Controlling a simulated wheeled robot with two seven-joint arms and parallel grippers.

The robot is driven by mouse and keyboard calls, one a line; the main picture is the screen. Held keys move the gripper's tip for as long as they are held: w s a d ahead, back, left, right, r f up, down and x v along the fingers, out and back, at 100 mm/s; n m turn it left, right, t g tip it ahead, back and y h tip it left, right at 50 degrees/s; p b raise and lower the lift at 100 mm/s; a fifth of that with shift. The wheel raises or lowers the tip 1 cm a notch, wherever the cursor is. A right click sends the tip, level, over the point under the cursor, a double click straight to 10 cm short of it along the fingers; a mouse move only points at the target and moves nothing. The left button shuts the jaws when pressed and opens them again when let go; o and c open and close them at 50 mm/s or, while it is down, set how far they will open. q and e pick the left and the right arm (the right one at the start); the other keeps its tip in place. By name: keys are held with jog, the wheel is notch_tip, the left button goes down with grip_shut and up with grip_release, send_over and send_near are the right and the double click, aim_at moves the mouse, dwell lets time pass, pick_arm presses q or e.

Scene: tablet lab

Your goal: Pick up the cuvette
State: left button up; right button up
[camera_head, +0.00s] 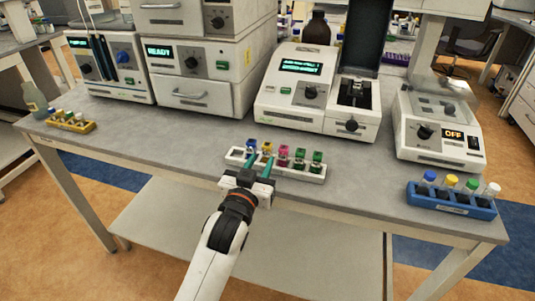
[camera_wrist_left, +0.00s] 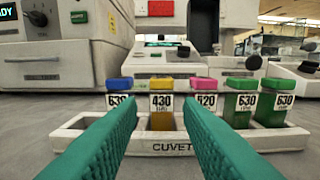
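A white rack (camera_head: 310,175) stands near the front edge of the bench, with "CUVET" readable on its front in the left wrist view (camera_wrist_left: 215,140). It holds several cuvettes in a row: a blue-capped one (camera_head: 250,143), a yellow-capped one (camera_head: 267,147), a pink-capped one (camera_head: 284,152) and two green ones (camera_head: 300,156) at the right. In the left wrist view the yellow-capped cuvette (camera_wrist_left: 162,119), labelled 430, shows between the fingers. My left gripper (camera_head: 259,160) is open and empty, its teal fingers pointing at the rack. My right gripper is out of view.
Behind the rack stands a white instrument (camera_head: 290,92) with a lit screen and an open well. A device reading OFF (camera_head: 440,130) and a blue rack of vials (camera_head: 452,202) are at the right. A yellow rack (camera_head: 70,122) is far left. Bare bench (camera_head: 170,130) lies left of the rack.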

aim_at(266, 154)
pick_arm(q)
jog(key=x, duration=0.4)
jog(key=shift+d+f, duration=0.1)
jog(key=shift+f, duration=0.1)
grip_shut()
jog(key=shift+r, duration=0.1)
